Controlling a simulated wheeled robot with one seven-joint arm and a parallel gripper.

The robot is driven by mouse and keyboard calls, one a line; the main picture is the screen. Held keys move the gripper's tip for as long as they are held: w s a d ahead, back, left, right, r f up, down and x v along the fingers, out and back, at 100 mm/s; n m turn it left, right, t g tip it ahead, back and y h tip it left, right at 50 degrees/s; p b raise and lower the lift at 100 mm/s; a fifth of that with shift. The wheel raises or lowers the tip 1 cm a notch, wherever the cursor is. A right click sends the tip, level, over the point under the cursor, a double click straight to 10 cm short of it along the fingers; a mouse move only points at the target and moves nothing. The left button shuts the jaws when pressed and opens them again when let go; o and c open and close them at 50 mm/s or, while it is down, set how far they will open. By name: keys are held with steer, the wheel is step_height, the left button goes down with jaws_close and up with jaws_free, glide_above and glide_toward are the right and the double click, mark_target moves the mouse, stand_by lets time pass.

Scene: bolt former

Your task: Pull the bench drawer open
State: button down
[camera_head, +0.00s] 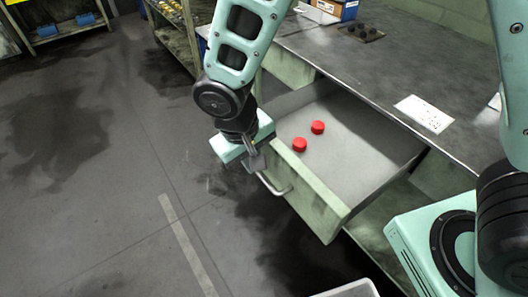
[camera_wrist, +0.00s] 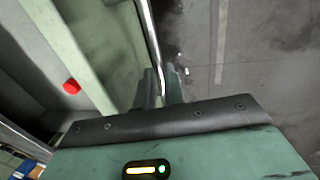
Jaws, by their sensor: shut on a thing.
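The bench drawer (camera_head: 318,213) stands pulled out from under the bench, with its inside showing. Two red round pieces (camera_head: 309,136) lie on its floor; one red piece also shows in the wrist view (camera_wrist: 71,87). The bar handle (camera_head: 280,190) runs along the drawer's front face. My gripper (camera_head: 259,168) is at the left end of this handle. In the wrist view its fingers (camera_wrist: 160,88) are shut around the metal handle bar (camera_wrist: 152,35). The exact finger contact is partly hidden.
The grey bench top (camera_head: 395,75) holds a white perforated plate (camera_head: 423,114), a dark block with knobs (camera_head: 361,32) and a box (camera_head: 335,8) at the back. Open floor (camera_head: 110,200) lies left of the drawer. A light-coloured tray edge (camera_head: 348,289) shows at the bottom.

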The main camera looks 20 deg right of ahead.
steer(key=shift+a, duration=0.15)
steer(key=c, duration=1.8)
jaws_free()
steer(key=shift+o, duration=0.2)
steer(key=s+a+r+p, duration=0.1)
steer(key=a+r, duration=0.2)
steer(key=r, duration=1.4)
steer(key=shift+p, duration=0.35)
steer(key=shift+s, duration=0.1)
steer(key=s+d+r+n+y+p, duration=0.2)
steer(key=s+d+p, duration=0.5)
steer(key=s, duration=0.5)
step_height(320, 180, up, 3)
steer(key=d+n, duration=0.1)
steer(key=d, duration=0.1)
steer(key=shift+s+d+f+g+y+p, duration=0.2)
steer(key=shift+d+g+y+p, duration=0.1)
steer(key=shift+d+g+p, duration=0.1)
